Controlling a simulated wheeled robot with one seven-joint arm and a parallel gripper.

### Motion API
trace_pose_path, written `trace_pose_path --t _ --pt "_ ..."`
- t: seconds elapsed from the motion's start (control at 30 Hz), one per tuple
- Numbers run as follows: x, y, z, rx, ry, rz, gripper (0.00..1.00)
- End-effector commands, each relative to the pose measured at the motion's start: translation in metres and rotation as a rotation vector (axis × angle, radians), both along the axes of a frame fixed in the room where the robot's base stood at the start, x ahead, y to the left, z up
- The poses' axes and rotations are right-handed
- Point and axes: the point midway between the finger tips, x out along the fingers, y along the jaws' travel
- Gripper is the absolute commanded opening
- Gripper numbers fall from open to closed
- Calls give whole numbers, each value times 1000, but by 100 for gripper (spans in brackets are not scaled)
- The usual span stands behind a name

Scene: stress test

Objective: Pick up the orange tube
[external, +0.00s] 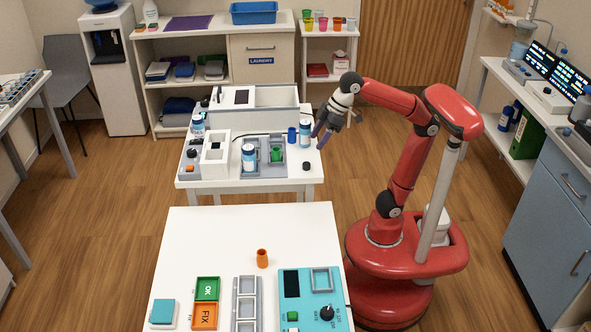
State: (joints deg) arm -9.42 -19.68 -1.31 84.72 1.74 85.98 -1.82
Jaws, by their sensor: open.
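The orange tube (262,258) stands upright on the near white table (200,236), near its middle, with clear tabletop around it. My gripper (322,138) is open, at the right edge of the far white table, beyond and above the near table. It is well apart from the orange tube. Its fingers point down beside a blue-and-white can (304,133); I cannot tell whether they touch anything. Nothing shows between the fingers.
On the near table stand a green OK tray (207,288), an orange FIX tray (204,316), a grey divided rack (246,312) and a teal device (318,312) with a black knob. The far table (235,184) holds several cans and fixtures. The near table's back half is clear.

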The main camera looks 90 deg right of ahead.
Motion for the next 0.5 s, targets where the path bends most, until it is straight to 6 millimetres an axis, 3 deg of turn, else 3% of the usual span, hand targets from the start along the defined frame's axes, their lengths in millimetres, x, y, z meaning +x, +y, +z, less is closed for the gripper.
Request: trace_pose_path --t 0.03,0.23,0.3,0.5 --pt "25 20 4 3 0 55 54" --pt "107 116 11 13 -18 257 54" --pt "127 152 8 15 -26 319 54" --pt "155 227 -5 16 -45 440 54"
